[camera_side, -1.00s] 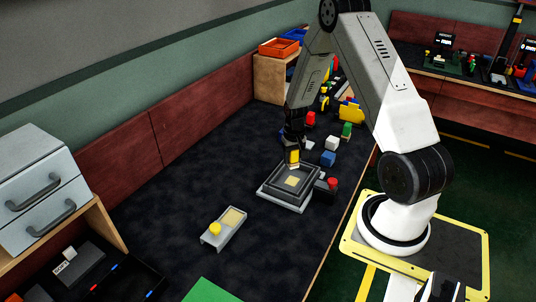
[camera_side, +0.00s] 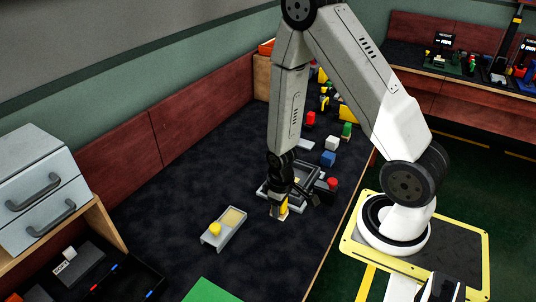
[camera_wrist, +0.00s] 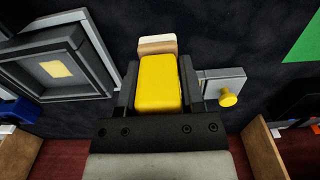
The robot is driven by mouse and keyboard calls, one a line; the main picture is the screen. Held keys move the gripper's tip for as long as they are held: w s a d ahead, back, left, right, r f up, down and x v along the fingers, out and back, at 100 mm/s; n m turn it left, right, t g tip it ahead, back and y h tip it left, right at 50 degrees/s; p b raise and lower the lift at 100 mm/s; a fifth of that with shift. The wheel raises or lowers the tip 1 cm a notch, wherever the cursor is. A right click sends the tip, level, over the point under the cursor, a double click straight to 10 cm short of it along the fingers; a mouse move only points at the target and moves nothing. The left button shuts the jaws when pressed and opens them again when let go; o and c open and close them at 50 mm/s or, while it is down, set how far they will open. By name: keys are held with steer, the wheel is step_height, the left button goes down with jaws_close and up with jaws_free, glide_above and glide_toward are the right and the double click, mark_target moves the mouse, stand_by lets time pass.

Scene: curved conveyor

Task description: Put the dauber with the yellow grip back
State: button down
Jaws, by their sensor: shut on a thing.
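My gripper (camera_side: 281,200) is shut on the dauber with the yellow grip (camera_wrist: 160,82). In the wrist view the yellow grip sits between my two fingers, with its pale and brown end (camera_wrist: 157,43) beyond them. In the side view the dauber (camera_side: 283,209) hangs below my gripper, above the dark table. A grey holder (camera_side: 212,239) with a yellow knob and a pale yellow pad lies to its left, apart from it. In the wrist view the holder's knob end (camera_wrist: 237,82) shows right of my gripper; the rest is hidden.
A grey square frame (camera_side: 266,192) with a pale yellow patch is just behind my gripper, partly hidden. A dark block with a red knob (camera_side: 332,184) is beside it. Several coloured blocks lie farther back. The table left of my gripper is clear around the holder.

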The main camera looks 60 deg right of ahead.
steer(key=shift+f, duration=0.15)
glide_above(279, 232)
steer(key=shift+w+f, duration=0.1)
steer(key=shift+f, duration=2)
steer(key=shift+f, duration=0.1)
steer(key=shift+f, duration=1.7)
steer(key=shift+f, duration=0.1)
steer(key=shift+c, duration=1.1)
jaws_free()
steer(key=shift+r, duration=6.15)
